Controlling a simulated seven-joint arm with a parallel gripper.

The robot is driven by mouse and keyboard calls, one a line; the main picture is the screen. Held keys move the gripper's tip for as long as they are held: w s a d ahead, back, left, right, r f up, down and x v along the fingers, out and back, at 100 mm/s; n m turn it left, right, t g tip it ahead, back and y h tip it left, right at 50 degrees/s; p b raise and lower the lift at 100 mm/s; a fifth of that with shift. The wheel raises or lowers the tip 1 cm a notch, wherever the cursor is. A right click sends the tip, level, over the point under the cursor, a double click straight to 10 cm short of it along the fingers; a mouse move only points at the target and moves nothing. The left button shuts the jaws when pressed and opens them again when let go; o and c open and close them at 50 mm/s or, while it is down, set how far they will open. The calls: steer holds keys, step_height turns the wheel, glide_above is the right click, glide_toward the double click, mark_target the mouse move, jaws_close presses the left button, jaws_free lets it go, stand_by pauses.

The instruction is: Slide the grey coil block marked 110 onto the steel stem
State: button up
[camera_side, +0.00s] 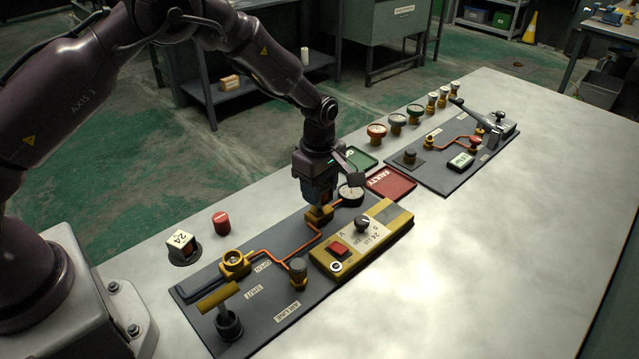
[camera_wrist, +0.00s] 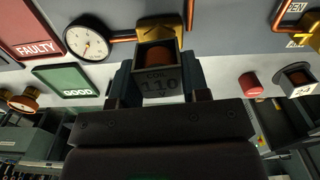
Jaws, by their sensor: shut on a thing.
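The grey coil block marked 110 (camera_wrist: 160,86) is between the two fingers of my gripper (camera_wrist: 160,80), which is shut on it. Its label faces the wrist camera, and an orange-brown round part shows in its open end. In the side view my gripper (camera_side: 318,202) points down over a brass valve body (camera_side: 318,215) on the dark panel. The brass body also shows just beyond the block in the wrist view (camera_wrist: 160,30). I cannot make out the steel stem; the block and gripper hide that spot. I cannot tell whether the block is around the stem.
A round gauge (camera_side: 350,194) stands close beside my gripper, with the red FAULTY tray (camera_side: 391,184) and green tray (camera_side: 360,159) behind. A yellow meter (camera_side: 362,240) lies right. The table's right side is clear.

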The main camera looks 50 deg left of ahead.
steer(key=shift+f, duration=1.15)
steer(key=o, duration=1.3)
steer(key=shift+r, duration=3.55)
